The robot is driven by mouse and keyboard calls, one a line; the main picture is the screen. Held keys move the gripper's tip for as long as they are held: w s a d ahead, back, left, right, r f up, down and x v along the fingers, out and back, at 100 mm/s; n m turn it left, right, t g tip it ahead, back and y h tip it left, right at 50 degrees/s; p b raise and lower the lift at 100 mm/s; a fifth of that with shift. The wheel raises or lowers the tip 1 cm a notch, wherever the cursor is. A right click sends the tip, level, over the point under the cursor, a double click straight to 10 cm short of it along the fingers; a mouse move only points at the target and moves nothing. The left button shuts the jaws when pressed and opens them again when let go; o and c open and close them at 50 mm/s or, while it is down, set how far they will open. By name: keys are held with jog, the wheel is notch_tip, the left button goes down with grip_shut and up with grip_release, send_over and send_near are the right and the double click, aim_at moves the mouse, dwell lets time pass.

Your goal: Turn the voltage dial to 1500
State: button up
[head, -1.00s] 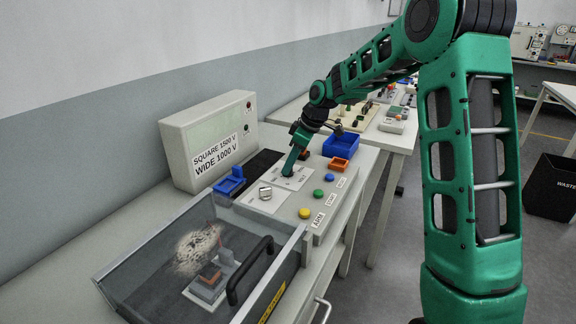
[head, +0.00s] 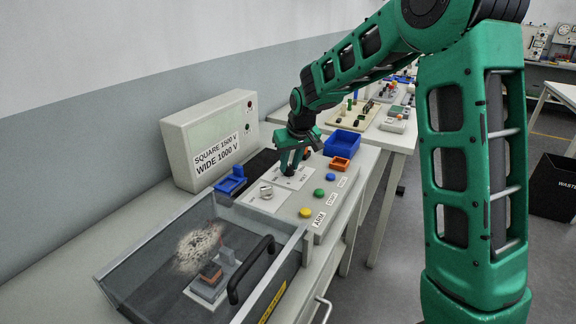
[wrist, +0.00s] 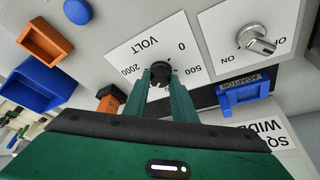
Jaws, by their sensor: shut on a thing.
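The voltage dial (wrist: 160,72) is a small black knob on a white plate (wrist: 125,52) marked VOLT. I cannot tell surely which mark the dial points to. In the head view my gripper (head: 289,172) stands over the panel and hides the dial.
The ON/OFF switch (wrist: 257,40) and a blue ADAPTOR piece (wrist: 246,93) are beside the dial plate. An orange tray (wrist: 45,40) and blue bin (wrist: 38,84) lie on the other side. A grey box (head: 210,140) reads SQUARE 1500 V, WIDE 1000 V. A lidded case (head: 150,262) stands in front.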

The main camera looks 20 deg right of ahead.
jog(key=shift+w+m+h, duration=0.1)
jog(key=shift+m+h, duration=0.2)
jog(key=shift+m, duration=0.2)
jog(key=shift+c, duration=0.2)
jog(key=o, duration=1.1)
jog(key=shift+c, duration=0.2)
jog(key=shift+r, duration=0.1)
jog(key=v, duration=1)
jog(key=shift+r, duration=0.25)
jog(key=shift+s, duration=0.25)
